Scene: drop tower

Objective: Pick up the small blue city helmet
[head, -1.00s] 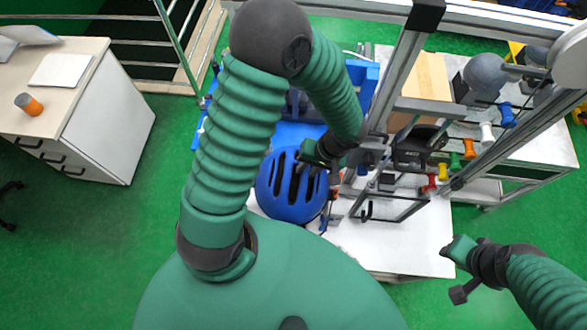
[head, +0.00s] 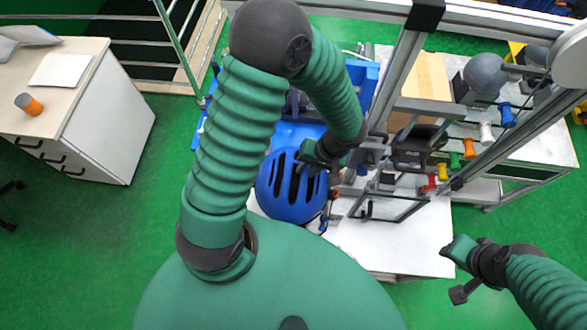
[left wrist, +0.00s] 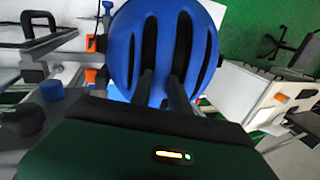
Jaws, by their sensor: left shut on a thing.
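The small blue city helmet (head: 290,200) has dark vent slots and sits beside the metal frame of the tower, near the table's front edge in the head view. My left gripper (head: 311,161) reaches down onto its upper side and is shut on it. In the left wrist view the helmet (left wrist: 140,45) fills the upper middle, and the fingers (left wrist: 162,88) of my left gripper go into its vent slots. The helmet's underside is hidden, so I cannot tell whether it touches the table. My right gripper (head: 455,268) is off to the lower right, apart from everything; its jaw opening is unclear.
The white table (head: 365,250) carries the drop tower's metal frame (head: 405,65) just right of the helmet. A row of coloured knobs (head: 470,148) lies further right. A blue stand (head: 370,80) is behind. A desk with drawers (head: 110,130) stands left, with free green floor between.

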